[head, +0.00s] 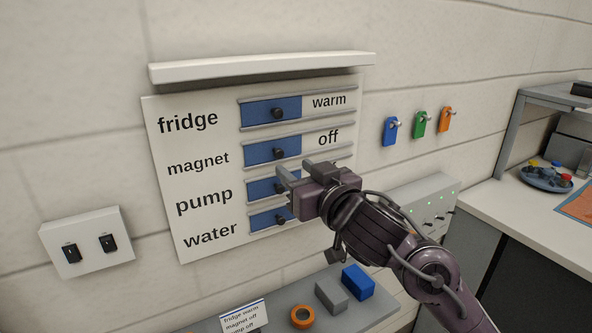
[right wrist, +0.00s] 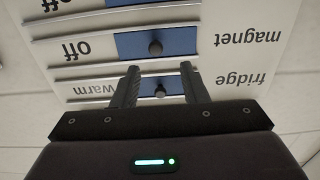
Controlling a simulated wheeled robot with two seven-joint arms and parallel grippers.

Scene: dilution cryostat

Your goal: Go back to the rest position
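The wall board (head: 200,135) has rows for fridge, magnet, pump and water. The fridge slider (head: 270,112) stands beside "warm" and the magnet slider (head: 272,152) beside "off". The pump slider (head: 262,188) and water slider (head: 268,219) are partly behind my right gripper (head: 282,182), and their state words are hidden. The right gripper is in front of the board, fingers apart and empty. In the right wrist view, upside down, the fingers (right wrist: 160,80) point at the board, with the fridge knob (right wrist: 160,91) showing between them, apparently beyond the tips. My left gripper is out of view.
A shelf (head: 368,308) below holds a note card (head: 240,317), an orange ring (head: 303,317), a grey block (head: 331,296) and a blue block (head: 358,281). A switch box (head: 88,242) is at left. Coloured tags (head: 419,124) hang at right, above a control box (head: 425,203).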

